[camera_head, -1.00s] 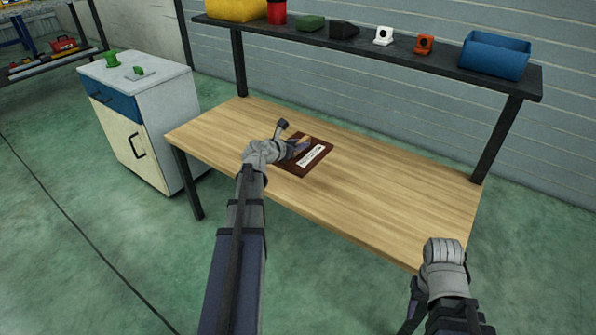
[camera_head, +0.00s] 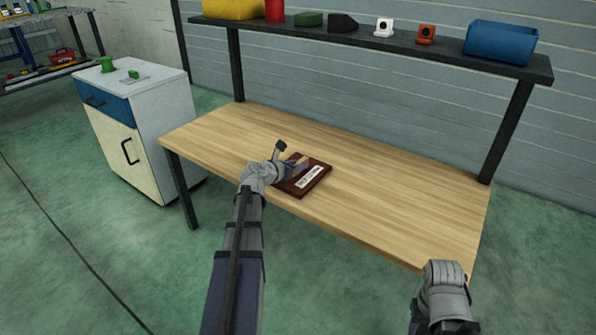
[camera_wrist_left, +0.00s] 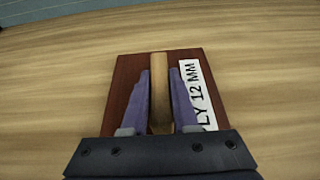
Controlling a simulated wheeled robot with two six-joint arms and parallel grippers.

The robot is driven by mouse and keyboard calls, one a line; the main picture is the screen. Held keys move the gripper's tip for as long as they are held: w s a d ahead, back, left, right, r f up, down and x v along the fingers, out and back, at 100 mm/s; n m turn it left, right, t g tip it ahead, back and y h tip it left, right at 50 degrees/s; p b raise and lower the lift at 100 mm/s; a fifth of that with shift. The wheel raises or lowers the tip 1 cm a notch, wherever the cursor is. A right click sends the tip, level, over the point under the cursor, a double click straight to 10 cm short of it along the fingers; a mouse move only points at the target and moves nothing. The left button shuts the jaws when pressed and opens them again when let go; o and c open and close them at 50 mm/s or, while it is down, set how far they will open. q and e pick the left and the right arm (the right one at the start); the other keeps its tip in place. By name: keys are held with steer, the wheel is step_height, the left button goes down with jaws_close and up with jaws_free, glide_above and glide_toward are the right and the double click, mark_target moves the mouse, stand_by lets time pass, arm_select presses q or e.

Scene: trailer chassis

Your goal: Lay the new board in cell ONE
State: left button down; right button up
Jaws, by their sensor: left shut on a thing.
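The board is a dark red-brown square (camera_head: 321,176) with a white label; it also shows in the left wrist view (camera_wrist_left: 128,88), where the label's visible part reads "LY 12 MM". A light wooden grip strip (camera_wrist_left: 160,88) runs along its top. My left gripper (camera_head: 297,166) is shut on this strip, one purple finger on each side. The board is level, over the front part of the wooden bench; I cannot tell whether it touches the top. My right arm's grey wrist (camera_head: 445,285) is at the bench's front right corner; its fingers are not clearly visible. No cell marked ONE is in view.
The wooden bench top (camera_head: 400,200) is otherwise clear. A dark shelf (camera_head: 360,41) above its back carries a blue bin (camera_head: 500,42) and several small items. A white cabinet (camera_head: 160,100) stands left of the bench, with green things on top. Open green floor lies in front.

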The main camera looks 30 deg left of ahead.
arm_select(q)
steer(key=shift+r, duration=0.15)
steer(key=shift+f, duration=0.3)
steer(key=c, duration=0.7)
jaws_free()
steer(key=shift+r, duration=0.1)
steer(key=shift+r, duration=0.25)
steer(key=p+v, duration=0.4)
steer(key=v, duration=0.6)
steer(key=shift+s+d, duration=0.1)
steer(key=shift+s, duration=0.15)
steer(key=shift+p+v, duration=0.4)
steer(key=shift+v, duration=0.35)
